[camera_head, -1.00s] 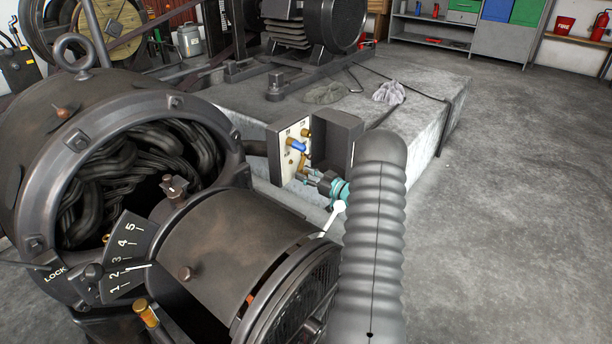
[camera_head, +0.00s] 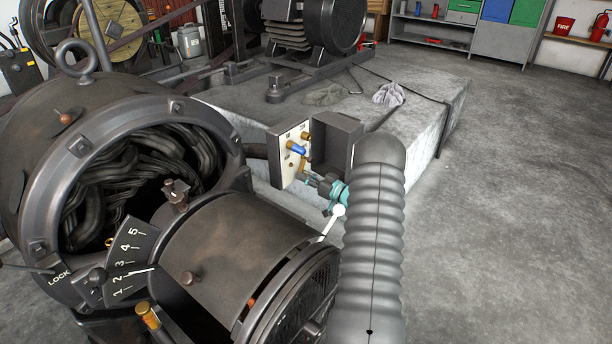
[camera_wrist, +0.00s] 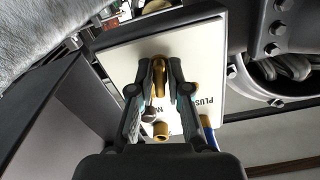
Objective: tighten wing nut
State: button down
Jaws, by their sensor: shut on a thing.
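A white terminal panel (camera_head: 289,158) stands in an open dark box (camera_head: 336,142) beside the concrete plinth. In the wrist view, my gripper (camera_wrist: 159,68) is shut on a brass wing nut (camera_wrist: 159,76) on this panel (camera_wrist: 122,62), with one finger on each side. Another brass terminal (camera_wrist: 161,131) and a blue lead (camera_wrist: 208,135) lie closer to the palm. "PLUS" is printed on the panel. In the head view, my gripper (camera_head: 312,178) reaches the lower part of the panel, and the gripped nut is mostly hidden by the fingers. The blue lead (camera_head: 297,148) sits above it.
The large dynamo (camera_head: 225,245) with its numbered scale (camera_head: 126,262) fills the left front. A motor (camera_head: 312,25) stands on the concrete plinth (camera_head: 420,115), with a grey rag (camera_head: 388,94). The box walls stand close around my gripper. The floor at right is clear.

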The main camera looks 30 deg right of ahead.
jog(key=m+p, duration=0.2)
jog(key=m, duration=0.1)
jog(key=shift+r+m, duration=0.15)
jog(key=shift+m, duration=0.25)
jog(key=m+p, duration=0.1)
jog(key=m, duration=0.2)
jog(key=shift+d+m+p, duration=0.1)
jog(key=shift+m+p, duration=0.2)
jog(key=shift+p, duration=0.05)
jog(key=m, duration=0.2)
jog(key=m+p, duration=0.1)
jog(key=m, duration=0.1)
jog(key=m+p, duration=0.1)
jog(key=m, duration=0.1)
jog(key=shift+w+f, duration=0.1)
jog(key=shift+f, duration=0.15)
jog(key=shift+m, duration=0.3)
jog(key=c, duration=1.2)
grip_release()
jog(key=shift+d, duration=0.1)
